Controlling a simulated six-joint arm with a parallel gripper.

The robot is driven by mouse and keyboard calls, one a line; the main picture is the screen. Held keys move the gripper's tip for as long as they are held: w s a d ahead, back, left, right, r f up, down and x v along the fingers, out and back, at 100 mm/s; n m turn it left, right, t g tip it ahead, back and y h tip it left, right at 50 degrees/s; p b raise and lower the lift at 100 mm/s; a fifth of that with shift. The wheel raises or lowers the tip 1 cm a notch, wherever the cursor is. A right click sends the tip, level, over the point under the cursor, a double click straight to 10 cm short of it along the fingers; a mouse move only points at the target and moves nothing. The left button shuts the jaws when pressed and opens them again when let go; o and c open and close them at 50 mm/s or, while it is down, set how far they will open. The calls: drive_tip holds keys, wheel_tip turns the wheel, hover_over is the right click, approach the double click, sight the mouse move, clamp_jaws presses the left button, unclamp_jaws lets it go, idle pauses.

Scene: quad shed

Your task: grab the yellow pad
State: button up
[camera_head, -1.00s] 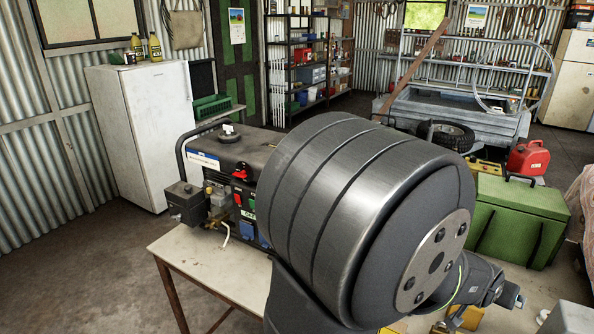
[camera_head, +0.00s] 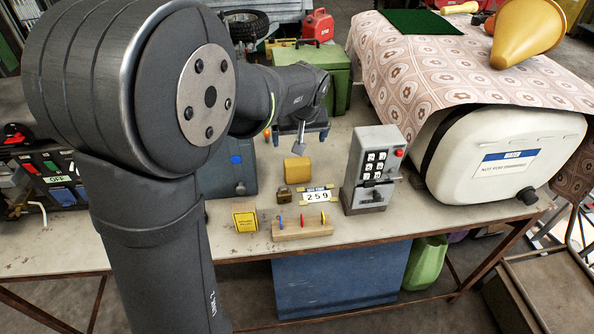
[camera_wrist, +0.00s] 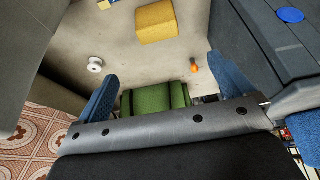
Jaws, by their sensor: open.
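A yellow pad (camera_head: 297,169), a plain block-like piece, lies on the worktable behind the number plate. It also shows at the top of the wrist view (camera_wrist: 157,22). My gripper (camera_head: 301,137) is above the table behind the pad, apart from it. In the wrist view the blue fingers of my gripper (camera_wrist: 164,88) stand wide apart with nothing held between them. The pad is beyond the fingertips.
On the worktable (camera_head: 350,232), a brass padlock (camera_head: 284,195), a yellow box (camera_head: 245,217), a number plate (camera_head: 317,196) and a wooden peg rack (camera_head: 303,229) are near the pad.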

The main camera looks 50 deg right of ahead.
sight(297, 161)
drive_tip(key=x, duration=1.1)
drive_tip(key=shift+f, duration=0.35)
drive_tip(key=shift+s+x, duration=0.1)
drive_tip(key=shift+x, duration=1.2)
drive_tip(key=shift+s+x, duration=0.15)
drive_tip(key=shift+x, duration=1.1)
drive_tip(key=c, duration=1)
